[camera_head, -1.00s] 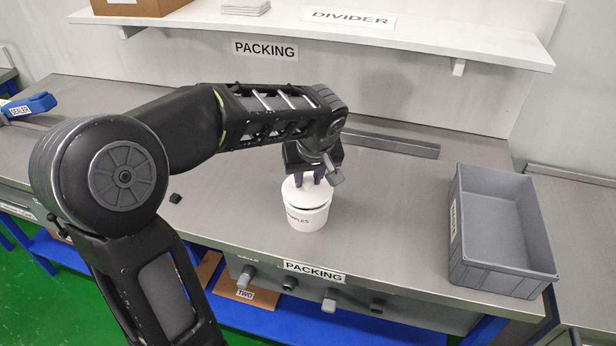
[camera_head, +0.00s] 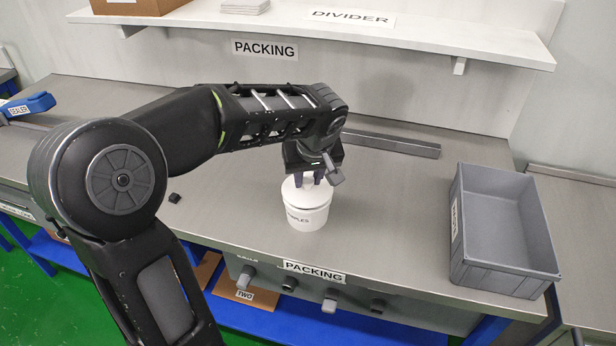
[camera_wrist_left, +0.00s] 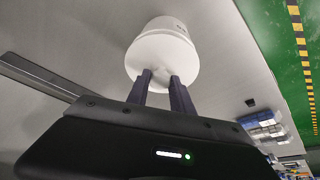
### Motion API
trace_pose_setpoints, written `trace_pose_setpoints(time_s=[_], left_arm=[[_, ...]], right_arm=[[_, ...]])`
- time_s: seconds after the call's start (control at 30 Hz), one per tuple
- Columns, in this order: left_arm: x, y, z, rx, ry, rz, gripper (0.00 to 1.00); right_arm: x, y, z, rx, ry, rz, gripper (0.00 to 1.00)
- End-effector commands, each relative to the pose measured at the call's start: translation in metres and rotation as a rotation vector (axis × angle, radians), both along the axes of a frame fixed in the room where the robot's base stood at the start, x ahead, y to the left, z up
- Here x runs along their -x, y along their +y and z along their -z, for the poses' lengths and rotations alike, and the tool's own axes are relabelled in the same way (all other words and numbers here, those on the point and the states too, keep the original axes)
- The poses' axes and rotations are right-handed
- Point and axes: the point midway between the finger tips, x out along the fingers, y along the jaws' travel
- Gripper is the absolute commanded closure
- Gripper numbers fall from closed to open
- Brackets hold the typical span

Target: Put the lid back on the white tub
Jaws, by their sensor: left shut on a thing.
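The white tub (camera_head: 310,217) stands upright on the steel bench, with dark lettering on its side. The white lid (camera_head: 304,190) sits on the tub's rim and looks level, with no clear gap around it. My left gripper (camera_head: 309,181) is above the tub, pointing down, shut on the top of the lid. In the left wrist view the two fingers (camera_wrist_left: 160,82) meet the lid (camera_wrist_left: 160,55), and the tub (camera_wrist_left: 166,24) shows behind it. The grip point itself is partly hidden by the fingers. My right gripper is in neither view.
A grey crate (camera_head: 505,282) stands on the bench to the right. A metal bar (camera_head: 390,144) lies behind the tub. A small black block (camera_head: 174,198) lies to the left. A blue sealer (camera_head: 28,106) is at far left. A white shelf (camera_head: 420,36) overhangs the back.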

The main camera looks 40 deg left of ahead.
Motion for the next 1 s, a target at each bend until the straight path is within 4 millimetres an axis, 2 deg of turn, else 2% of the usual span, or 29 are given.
trace_pose_setpoints(time_s=[1.0], left_arm=[[0.0001, 0.0, 0.0004, 0.0, 0.0, 0.0, 1.0]], right_arm=[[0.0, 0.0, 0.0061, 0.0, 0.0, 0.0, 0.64]])
